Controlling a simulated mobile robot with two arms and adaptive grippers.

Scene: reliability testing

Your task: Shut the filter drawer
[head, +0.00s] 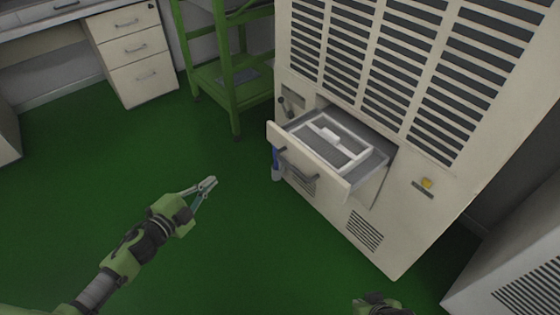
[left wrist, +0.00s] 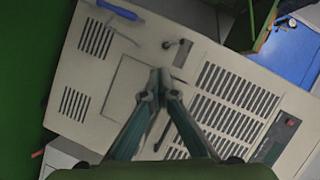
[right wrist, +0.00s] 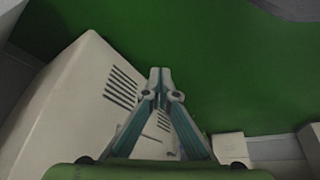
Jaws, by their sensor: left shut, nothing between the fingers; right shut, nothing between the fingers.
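The filter drawer (head: 310,164) is pulled out of the tall cream cabinet (head: 400,240) in the head view. Its front panel has a dark handle, and a light filter frame (head: 338,144) lies inside. My left gripper (head: 208,184) is shut and empty, left of the drawer front and apart from it. In the left wrist view its closed fingertips (left wrist: 160,78) overlap the cream cabinet face (left wrist: 65,75). My right arm shows only at the bottom edge of the head view, its fingers hidden there. The right wrist view shows the right gripper (right wrist: 160,75) shut and empty.
A blue-handled item (head: 276,162) is by the cabinet beside the drawer front. A green rack (head: 232,95) stands behind, left of the cabinet. A desk drawer unit (head: 140,55) is at the back left. Green floor (head: 110,160) is clear around my left gripper.

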